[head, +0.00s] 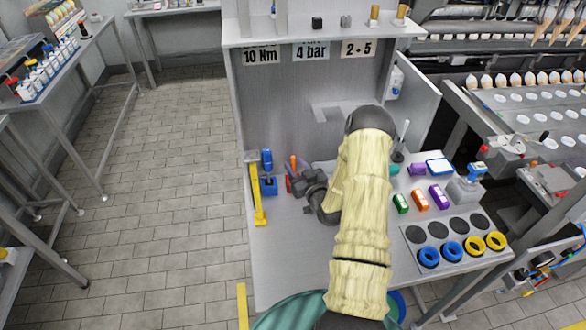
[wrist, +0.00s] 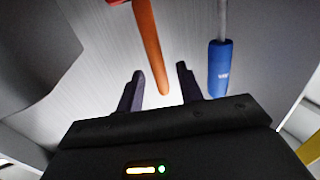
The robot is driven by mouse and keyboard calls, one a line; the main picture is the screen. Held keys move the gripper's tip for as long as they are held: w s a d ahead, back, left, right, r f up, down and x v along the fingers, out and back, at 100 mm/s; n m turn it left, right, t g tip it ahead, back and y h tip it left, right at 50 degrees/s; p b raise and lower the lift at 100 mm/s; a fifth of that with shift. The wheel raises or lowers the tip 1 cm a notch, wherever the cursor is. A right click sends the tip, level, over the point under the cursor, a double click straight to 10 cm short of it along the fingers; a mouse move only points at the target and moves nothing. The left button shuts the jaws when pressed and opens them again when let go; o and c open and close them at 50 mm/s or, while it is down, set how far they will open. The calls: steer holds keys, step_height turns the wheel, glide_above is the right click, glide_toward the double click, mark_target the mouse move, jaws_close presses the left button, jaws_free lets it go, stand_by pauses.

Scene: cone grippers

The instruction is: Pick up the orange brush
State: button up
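The orange brush shows in the wrist view as an orange handle (wrist: 150,48) with a redder part at the top edge. Its lower end lies between the two dark fingers of my gripper (wrist: 161,70), with gaps visible on both sides. My gripper is open. In the head view my gripper (head: 291,181) is at the left part of the bench, close to a small orange piece (head: 293,161) that looks like the brush handle. The rest of the brush is mostly hidden there by my gripper. I cannot tell how its head rests.
A blue-handled tool (wrist: 220,68) is just right of the brush in the wrist view. In the head view a blue item (head: 267,172) and a yellow bar (head: 257,196) stand left of my gripper. Coloured blocks (head: 420,200) and rings (head: 452,251) lie to the right.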

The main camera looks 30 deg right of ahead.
steer(key=shift+w, duration=1.1)
steer(key=shift+c, duration=0.5)
jaws_close()
